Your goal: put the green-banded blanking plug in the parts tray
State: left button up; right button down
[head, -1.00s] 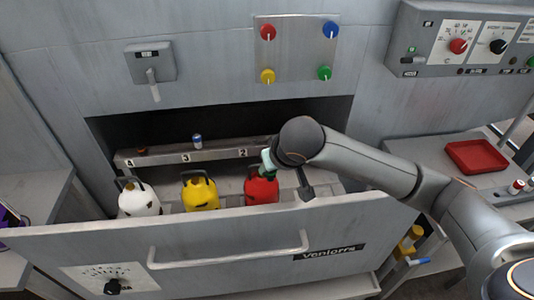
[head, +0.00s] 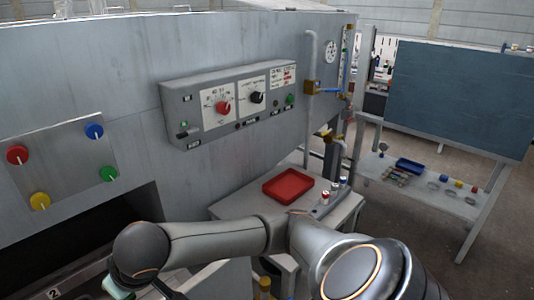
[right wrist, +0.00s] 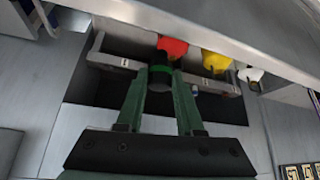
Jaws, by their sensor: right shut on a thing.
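My right gripper (right wrist: 160,80) is shut on a dark plug with a green band (right wrist: 160,68), held between the green fingertips in the right wrist view. In the head view, only a pale green part of this gripper shows at the bottom left edge, and the plug cannot be seen there. A shallow red tray (head: 288,201), which looks empty, lies on the grey side table right of my right forearm. My left gripper is out of view.
Small cylinders (head: 335,188) stand right of the red tray. A control box (head: 235,103) juts out above. A blue tray (head: 411,166) lies on a farther bench.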

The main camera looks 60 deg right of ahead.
aim_at(296, 184)
jog(key=l, duration=0.6)
jog(key=k+l, duration=0.15)
jog(key=l, duration=0.45)
jog(key=l+u, duration=0.1)
jog(key=l, duration=0.5)
jog(key=k+l, duration=0.15)
jog(key=l, duration=1.05)
jog(key=k+l+u, duration=0.1)
jog(key=l, duration=0.5)
jog(key=k+l, duration=0.15)
jog(key=l, duration=0.4)
jog(key=k+l, duration=0.1)
jog(key=l, duration=0.5)
jog(key=u, duration=0.05)
